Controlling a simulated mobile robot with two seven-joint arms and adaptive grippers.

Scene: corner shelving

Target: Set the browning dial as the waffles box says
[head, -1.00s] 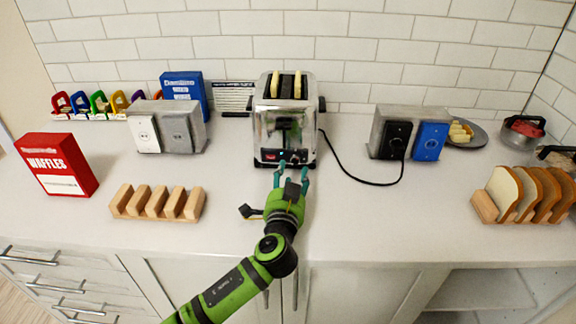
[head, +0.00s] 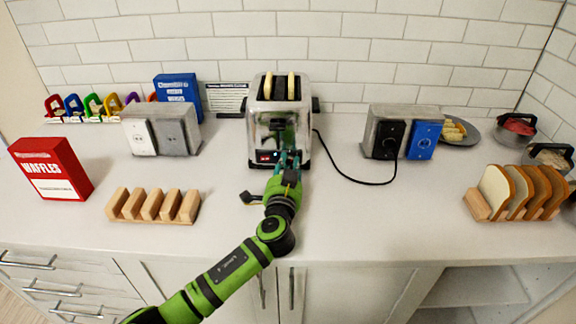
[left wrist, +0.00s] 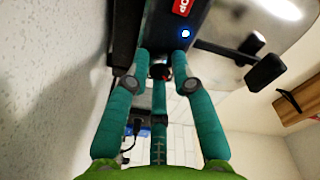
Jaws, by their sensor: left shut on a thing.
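The chrome toaster (head: 260,112) stands at the back middle of the counter with two pale yellow slices (head: 290,87) in its slots. The fingers of my left gripper (head: 286,160) are at its lower front panel and hide much of it. In the left wrist view the fingers (left wrist: 160,66) close around the small dark browning dial (left wrist: 160,72), beside a blue light and a red label. The dial's setting is not readable. The red waffles box (head: 50,168) stands upright at the left; its white label's small print is too small to read. My right gripper is out of view.
A wooden rack (head: 153,206) stands left of my arm. Outlet boxes (head: 158,110) flank the toaster; its black cord (head: 345,178) runs to the right one. A blue box (head: 178,92) stands behind. A bread rack (head: 478,206) is at right.

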